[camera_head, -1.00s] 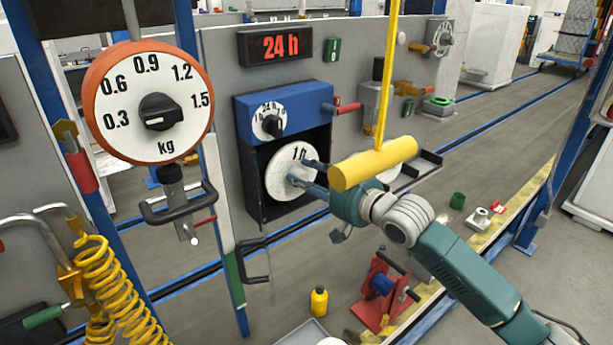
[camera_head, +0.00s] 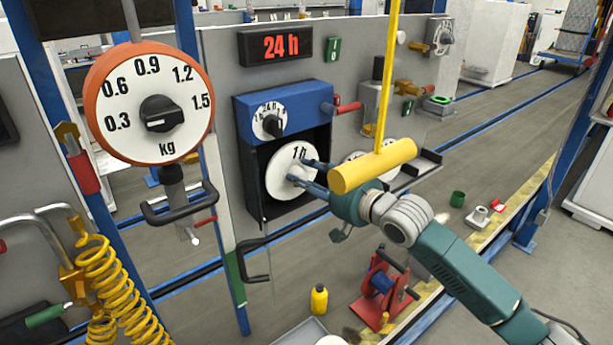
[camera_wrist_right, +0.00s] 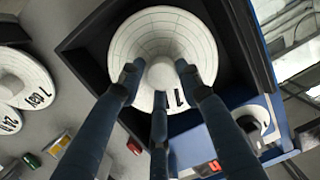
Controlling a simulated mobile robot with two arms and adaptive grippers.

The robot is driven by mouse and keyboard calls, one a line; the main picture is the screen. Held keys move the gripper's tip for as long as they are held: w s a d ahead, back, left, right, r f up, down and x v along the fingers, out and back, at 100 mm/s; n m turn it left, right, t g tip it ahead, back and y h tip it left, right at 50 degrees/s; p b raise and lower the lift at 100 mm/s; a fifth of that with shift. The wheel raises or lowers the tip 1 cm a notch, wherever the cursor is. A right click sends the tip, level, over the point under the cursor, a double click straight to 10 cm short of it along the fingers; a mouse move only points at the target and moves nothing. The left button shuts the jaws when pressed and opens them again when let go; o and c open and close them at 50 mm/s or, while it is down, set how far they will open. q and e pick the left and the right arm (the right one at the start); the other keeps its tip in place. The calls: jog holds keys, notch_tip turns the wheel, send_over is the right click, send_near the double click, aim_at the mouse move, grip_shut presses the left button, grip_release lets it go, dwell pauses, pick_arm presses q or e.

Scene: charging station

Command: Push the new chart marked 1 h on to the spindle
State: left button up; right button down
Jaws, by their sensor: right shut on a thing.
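The white round chart marked 1 h (camera_head: 276,180) stands upright in the dark open recess of the recorder (camera_head: 252,165), under its blue top. My right gripper (camera_head: 299,171) reaches in from the right and its fingers are shut on the chart's middle. In the right wrist view the fingers (camera_wrist_right: 160,82) close around the white hub of the chart (camera_wrist_right: 150,32), with the dark recess around the disc. The spindle is hidden behind the chart, so I cannot tell how far on it the chart sits. My left gripper is not in view.
A yellow hanging handle (camera_head: 375,166) is in front of my right wrist. Other white charts (camera_wrist_right: 25,80) are beside the recorder. A red lever (camera_head: 347,107) sticks out right of the blue top. A 24 h display (camera_head: 275,46) is above; a kg dial (camera_head: 150,135) is at left.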

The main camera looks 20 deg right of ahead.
aim_at(304, 172)
jog(key=shift+p, duration=0.3)
jog(key=shift+r+x, duration=0.2)
jog(key=shift+x, duration=0.8)
jog(key=shift+r+x, duration=0.2)
jog(key=shift+x, duration=0.75)
jog(key=c, duration=1.1)
grip_release()
jog(key=shift+w, duration=0.15)
jog(key=shift+f, duration=0.1)
jog(key=shift+d, duration=0.1)
jog(key=v, duration=1.2)
